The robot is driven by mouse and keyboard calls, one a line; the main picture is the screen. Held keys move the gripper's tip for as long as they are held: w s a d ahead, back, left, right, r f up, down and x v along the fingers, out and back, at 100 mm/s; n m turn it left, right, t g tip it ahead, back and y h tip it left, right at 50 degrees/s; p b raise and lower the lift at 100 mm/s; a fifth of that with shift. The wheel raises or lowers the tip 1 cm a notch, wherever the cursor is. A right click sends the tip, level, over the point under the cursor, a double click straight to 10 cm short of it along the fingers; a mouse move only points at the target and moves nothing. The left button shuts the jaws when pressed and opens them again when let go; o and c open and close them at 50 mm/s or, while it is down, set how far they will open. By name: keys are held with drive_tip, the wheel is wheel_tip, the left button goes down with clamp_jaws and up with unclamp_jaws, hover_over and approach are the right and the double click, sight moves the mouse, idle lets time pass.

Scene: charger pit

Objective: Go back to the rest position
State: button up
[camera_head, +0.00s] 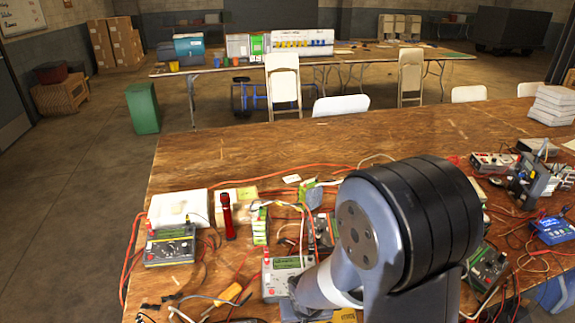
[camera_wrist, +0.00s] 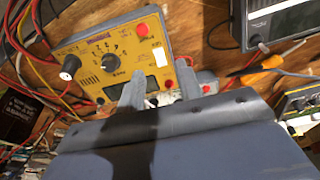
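My gripper (camera_wrist: 161,70) shows in the wrist view with its two grey fingers apart and nothing held between them. It is over a yellow-faced meter (camera_wrist: 112,60) with a dial, a dark display and red terminals. Whether the fingertips touch the meter cannot be told. In the head view my arm fills the lower right middle, and I cannot make out the gripper there.
A wooden table (camera_head: 215,160) carries tangled cables, a grey meter (camera_head: 170,245), a red flashlight (camera_head: 228,216) and a blue device (camera_head: 553,230). White boxes (camera_head: 553,105) stand at its far right. A green bin (camera_head: 143,108) stands on open floor at left.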

drive_tip(key=v, duration=0.7)
drive_tip(key=x, duration=1)
drive_tip(key=shift+f+b, duration=0.25)
drive_tip(key=shift+b, duration=0.1)
drive_tip(key=shift+w+r+p, duration=0.15)
drive_tip(key=shift+r+p, duration=0.05)
drive_tip(key=shift+p, duration=0.85)
drive_tip(key=shift+g+p, duration=0.4)
drive_tip(key=shift+p, duration=0.4)
drive_tip(key=g+p, duration=0.1)
drive_tip(key=p, duration=0.2)
drive_tip(key=g+p, duration=0.1)
drive_tip(key=p, duration=0.3)
drive_tip(key=shift+w+a, duration=0.1)
drive_tip(key=shift+w, duration=0.25)
wheel_tip(320, 180, up, 10)
drive_tip(key=b, duration=0.2)
